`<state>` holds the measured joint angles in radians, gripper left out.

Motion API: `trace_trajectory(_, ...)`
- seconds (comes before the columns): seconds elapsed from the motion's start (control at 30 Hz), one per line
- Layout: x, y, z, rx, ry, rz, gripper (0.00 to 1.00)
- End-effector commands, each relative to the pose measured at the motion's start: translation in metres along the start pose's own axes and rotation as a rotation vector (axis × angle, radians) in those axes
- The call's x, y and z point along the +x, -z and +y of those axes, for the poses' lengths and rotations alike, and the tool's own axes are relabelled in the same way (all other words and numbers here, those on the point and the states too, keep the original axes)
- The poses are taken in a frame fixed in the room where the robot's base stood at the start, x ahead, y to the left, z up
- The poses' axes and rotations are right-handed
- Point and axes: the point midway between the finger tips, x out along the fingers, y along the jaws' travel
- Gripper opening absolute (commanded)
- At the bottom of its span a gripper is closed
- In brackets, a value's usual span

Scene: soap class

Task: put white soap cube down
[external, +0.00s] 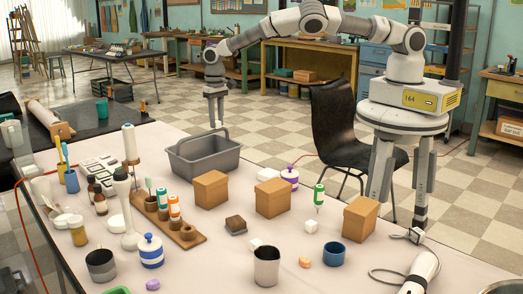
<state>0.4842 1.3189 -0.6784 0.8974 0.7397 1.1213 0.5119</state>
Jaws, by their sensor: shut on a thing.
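My gripper (216,119) hangs pointing down at the end of my outstretched arm, above and behind the grey handled tray (205,158) in this view. It is shut on a small white soap cube (218,125), of which only a little shows below the fingertips. The cube is in the air, apart from the table (330,272) as far as I can tell. Two similar white cubes lie on the table, one (311,226) near the green-capped bottle and one (256,244) behind the metal cup.
Brown boxes (211,189) (273,198) (360,219) stand across the table. A wooden rack (160,215) holds several bottles at the left. A metal cup (266,266) and a blue cup (334,254) stand at the front. A black chair (345,125) stands behind the table.

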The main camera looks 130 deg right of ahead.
Motion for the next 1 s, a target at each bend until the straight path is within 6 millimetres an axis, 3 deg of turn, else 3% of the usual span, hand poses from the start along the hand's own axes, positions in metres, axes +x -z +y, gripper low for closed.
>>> trace_trajectory(0.3, 0.004, 0.0, 0.0, -0.001, 0.001, 0.0, 0.0)
trace_trajectory(0.33, 0.003, 0.0, 0.0, -0.001, 0.001, 0.0, 0.33)
trace_trajectory(0.5, 0.003, 0.0, 0.0, -0.001, 0.001, 0.0, 0.59)
trace_trajectory(0.83, 0.0, 0.0, 0.0, -0.001, 0.0, 0.0, 0.59)
trace_trajectory(1.0, -0.018, 0.001, -0.001, -0.001, 0.004, 0.002, 0.59)
